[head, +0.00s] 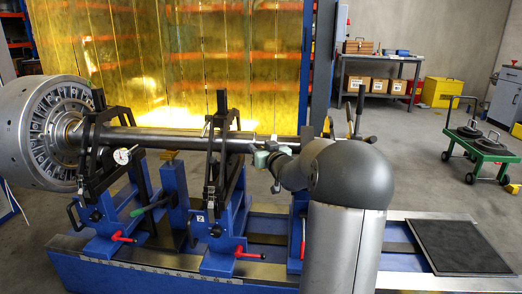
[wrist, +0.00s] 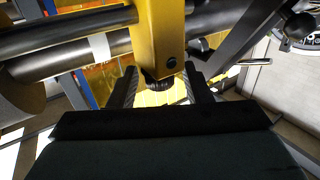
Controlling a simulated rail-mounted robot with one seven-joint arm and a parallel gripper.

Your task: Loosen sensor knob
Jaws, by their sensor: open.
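In the wrist view a yellow sensor bracket (wrist: 158,38) hangs down in front of my gripper (wrist: 160,88). A small dark ribbed knob (wrist: 160,82) sits at the bracket's lower end. My gripper is open, with one dark finger on each side of the knob. I see a gap on both sides, and yellow background shows below the knob. In the head view my grey arm covers the right end of the machine. The gripper's fingers and the knob cannot be made out there.
The long shaft (head: 170,138) with its bladed rotor (head: 45,125) lies across blue supports (head: 221,225) with red-handled levers (head: 248,254). In the wrist view dark bars pass close behind the bracket. A black mat (head: 457,247) lies at right; a green cart (head: 482,146) stands beyond.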

